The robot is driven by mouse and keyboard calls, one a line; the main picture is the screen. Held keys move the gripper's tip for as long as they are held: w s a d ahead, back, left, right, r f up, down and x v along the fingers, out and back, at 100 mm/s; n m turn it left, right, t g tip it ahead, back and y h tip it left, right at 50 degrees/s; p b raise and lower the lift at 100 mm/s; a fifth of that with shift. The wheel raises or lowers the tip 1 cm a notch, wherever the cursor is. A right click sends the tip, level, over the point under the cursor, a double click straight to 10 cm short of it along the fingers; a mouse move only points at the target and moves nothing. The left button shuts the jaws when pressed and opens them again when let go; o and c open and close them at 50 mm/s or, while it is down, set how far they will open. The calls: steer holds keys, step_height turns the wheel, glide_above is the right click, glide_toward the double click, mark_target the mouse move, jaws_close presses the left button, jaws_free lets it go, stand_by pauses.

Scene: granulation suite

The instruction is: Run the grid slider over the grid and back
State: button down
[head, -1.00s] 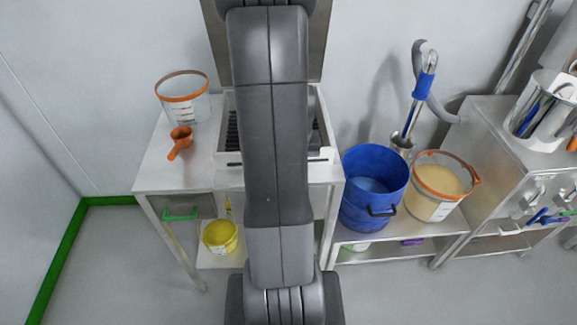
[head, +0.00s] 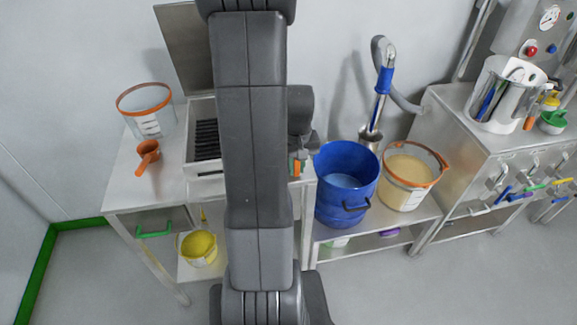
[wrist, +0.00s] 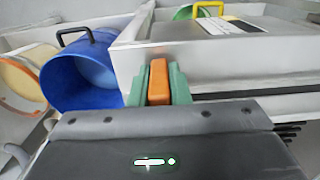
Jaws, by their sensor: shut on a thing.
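The grid (head: 206,140), a set of dark parallel bars, sits in a pale open-topped box (head: 197,187) on the left table. My arm covers the box's middle and right part in the head view. My gripper (head: 298,167) is at the box's right front corner. In the wrist view my gripper (wrist: 158,88) has green fingers shut on an orange grip piece (wrist: 159,82), which I take to be the grid slider's handle. It is beside the pale box wall (wrist: 135,58). The rest of the slider cannot be made out. Some dark grid bars (wrist: 287,133) show at the wrist view's right edge.
A raised lid (head: 187,48) stands behind the box. A clear orange-rimmed tub (head: 147,112) and an orange scoop (head: 148,152) are left of it. A blue bucket (head: 343,195) and a powder tub (head: 405,185) stand close on the right. A yellow bucket (head: 199,248) is below.

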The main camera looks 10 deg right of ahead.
steer(key=shift+w+d+r, duration=0.15)
steer(key=shift+w+d, duration=0.05)
steer(key=c, duration=1.3)
jaws_free()
steer(key=shift+s, duration=0.1)
step_height(320, 180, up, 14)
steer(key=shift+f, duration=0.15)
step_height(320, 180, down, 14)
steer(key=shift+s, duration=0.1)
steer(key=shift+a, duration=0.6)
